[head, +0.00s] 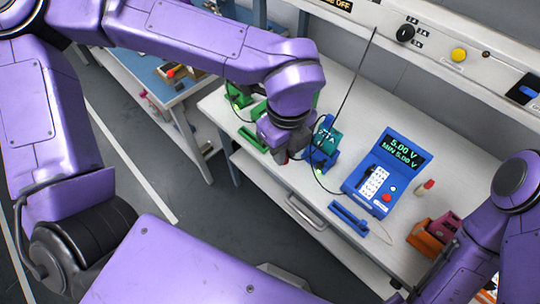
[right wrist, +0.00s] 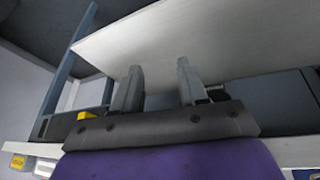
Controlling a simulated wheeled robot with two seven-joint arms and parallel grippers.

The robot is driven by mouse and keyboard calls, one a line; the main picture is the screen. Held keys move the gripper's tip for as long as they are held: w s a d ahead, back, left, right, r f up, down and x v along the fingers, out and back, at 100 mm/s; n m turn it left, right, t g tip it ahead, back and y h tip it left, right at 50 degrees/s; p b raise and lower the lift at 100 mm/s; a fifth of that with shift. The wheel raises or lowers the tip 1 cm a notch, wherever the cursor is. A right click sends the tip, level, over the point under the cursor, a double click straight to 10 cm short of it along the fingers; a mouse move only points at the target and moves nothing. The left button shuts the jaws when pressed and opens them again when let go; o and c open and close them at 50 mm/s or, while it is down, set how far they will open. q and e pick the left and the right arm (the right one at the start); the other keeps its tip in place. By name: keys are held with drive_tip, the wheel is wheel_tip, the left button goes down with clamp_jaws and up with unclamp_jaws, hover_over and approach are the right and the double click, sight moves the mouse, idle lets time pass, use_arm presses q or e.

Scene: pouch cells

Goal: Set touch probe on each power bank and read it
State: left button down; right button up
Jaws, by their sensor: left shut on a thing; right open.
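My left gripper (head: 287,150) points down over the bench, just left of a teal power bank (head: 328,140) in a blue stand (head: 322,158). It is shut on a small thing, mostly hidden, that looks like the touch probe. A dark cable loops from there towards the blue meter (head: 362,182). The meter's screen (head: 402,150) reads 5.00 V and MIN 5.00 V. A blue holder (head: 348,217) in front of the meter looks empty. My right gripper (right wrist: 158,86) is open and empty in the right wrist view, its fingers apart.
Green trays (head: 252,139) lie at the bench's left end, partly behind my left arm. Orange bins (head: 425,238), one with a dark pink block (head: 446,225), stand at the right. A small red-and-white item (head: 425,187) is beside the meter. A control panel (head: 440,50) runs behind.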

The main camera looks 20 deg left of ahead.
use_arm(q)
drive_tip(key=w+d+p, duration=0.1)
drive_tip(key=w+d, duration=0.2)
drive_tip(key=w, duration=0.2)
drive_tip(key=w+d+p, duration=0.2)
drive_tip(key=w+d, duration=0.1)
drive_tip(key=w, duration=0.3)
drive_tip(key=w+d+p, duration=0.1)
drive_tip(key=w+d, duration=0.2)
drive_tip(key=w, duration=0.3)
drive_tip(key=shift+f, duration=0.25)
drive_tip(key=shift+w, duration=0.1)
drive_tip(key=shift+f, duration=0.15)
drive_tip(key=shift+g+y, duration=0.3)
drive_tip(key=shift+g, duration=0.5)
drive_tip(key=shift+w+d+f, duration=0.1)
drive_tip(key=shift+w+f, duration=0.05)
drive_tip(key=shift+f, duration=1.05)
drive_tip(key=shift+w+f, duration=0.1)
drive_tip(key=shift+f, duration=1.1)
drive_tip(key=shift+s+f, duration=0.1)
drive_tip(key=shift+f, duration=0.4)
